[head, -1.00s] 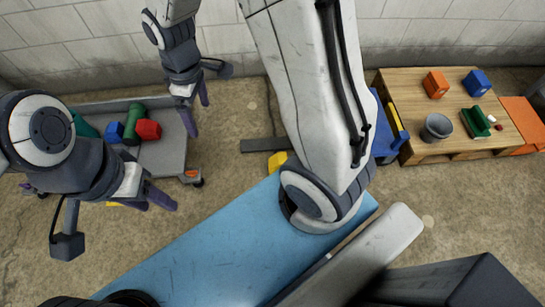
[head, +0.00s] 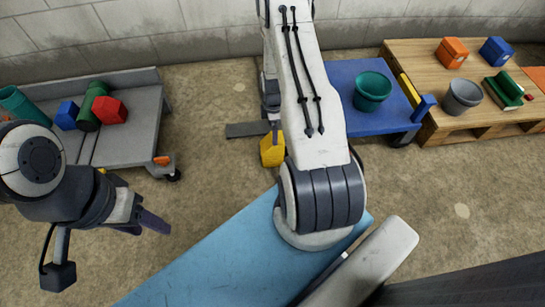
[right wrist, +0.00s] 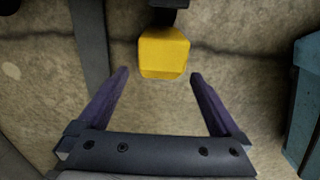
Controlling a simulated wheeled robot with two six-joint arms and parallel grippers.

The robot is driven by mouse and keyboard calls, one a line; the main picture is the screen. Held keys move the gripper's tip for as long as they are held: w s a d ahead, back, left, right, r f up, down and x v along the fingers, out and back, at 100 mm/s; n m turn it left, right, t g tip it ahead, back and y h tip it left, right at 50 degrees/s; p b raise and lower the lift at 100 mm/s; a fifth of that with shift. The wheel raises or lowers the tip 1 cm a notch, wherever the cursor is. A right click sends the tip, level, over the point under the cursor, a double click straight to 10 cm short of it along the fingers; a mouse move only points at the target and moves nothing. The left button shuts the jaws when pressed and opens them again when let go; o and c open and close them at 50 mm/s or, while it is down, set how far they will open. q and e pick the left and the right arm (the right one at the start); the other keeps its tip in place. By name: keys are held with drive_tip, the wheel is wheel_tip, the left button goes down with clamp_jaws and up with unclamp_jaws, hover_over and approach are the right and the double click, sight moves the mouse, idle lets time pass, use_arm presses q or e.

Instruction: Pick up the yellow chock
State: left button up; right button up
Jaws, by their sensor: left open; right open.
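The yellow chock (head: 270,153) sits on the concrete floor between the grey cart and the blue platform, partly hidden by my right arm in the head view. In the right wrist view the chock (right wrist: 164,52) lies just beyond my right gripper (right wrist: 159,73), roughly centred between its purple fingertips. That gripper is open and empty; I see no contact with the chock. In the head view it is mostly hidden behind my right arm. My left gripper (head: 150,222) is open and empty at the left, in front of the grey cart.
A dark flat bar (head: 250,129) lies beside the chock. The grey cart (head: 140,145) carries red, blue and green pieces. The blue platform (head: 385,122) holds a teal bucket (head: 372,90). A wooden pallet (head: 415,60) stands right. A light-blue surface (head: 200,262) lies in front.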

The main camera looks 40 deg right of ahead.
sight(273, 148)
wheel_tip(273, 148, down, 12)
drive_tip(key=b, duration=0.8)
drive_tip(key=shift+a+f+b, duration=0.1)
drive_tip(key=shift+a+b, duration=0.05)
drive_tip(key=shift+b, duration=0.25)
drive_tip(key=c, duration=1.5)
